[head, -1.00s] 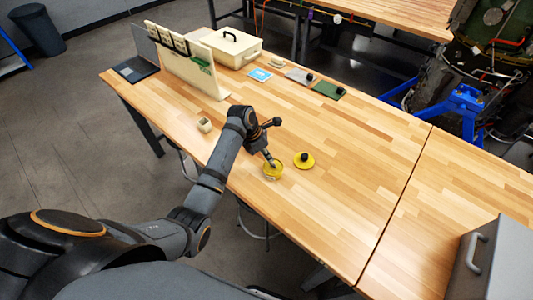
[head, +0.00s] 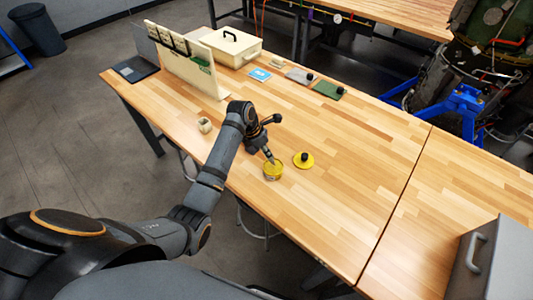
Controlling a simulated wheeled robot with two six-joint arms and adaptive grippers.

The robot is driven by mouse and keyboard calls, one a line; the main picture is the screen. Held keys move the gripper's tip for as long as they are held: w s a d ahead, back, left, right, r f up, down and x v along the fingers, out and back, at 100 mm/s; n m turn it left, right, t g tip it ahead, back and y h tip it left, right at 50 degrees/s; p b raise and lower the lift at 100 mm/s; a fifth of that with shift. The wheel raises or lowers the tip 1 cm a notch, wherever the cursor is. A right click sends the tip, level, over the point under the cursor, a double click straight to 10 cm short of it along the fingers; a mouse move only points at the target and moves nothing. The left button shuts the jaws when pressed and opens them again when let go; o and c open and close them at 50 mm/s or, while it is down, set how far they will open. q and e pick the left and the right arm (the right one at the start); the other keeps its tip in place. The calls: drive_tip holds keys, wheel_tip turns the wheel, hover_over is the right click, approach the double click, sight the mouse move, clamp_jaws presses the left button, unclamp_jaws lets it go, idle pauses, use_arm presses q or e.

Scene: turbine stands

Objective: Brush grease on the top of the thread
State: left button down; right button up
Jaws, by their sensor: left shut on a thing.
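A small yellow grease pot (head: 272,174) stands near the front edge of the wooden table. My left gripper (head: 268,153) is just above it, shut on a thin tool that looks like the brush. The tool points down at the pot's mouth; its tip is too small to tell whether it is inside or just over the rim. A yellow lid (head: 309,162) with a black knob lies flat to the right of the pot. I cannot make out the thread. The turbine (head: 492,25) is at the upper right on a blue stand (head: 462,103). My right gripper is not in view.
A small open beige box (head: 205,125) sits left of my gripper. A grey handled box (head: 495,260) is at lower right. The middle table is clear.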

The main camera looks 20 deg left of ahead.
use_arm(q)
drive_tip(key=shift+r, duration=2.7)
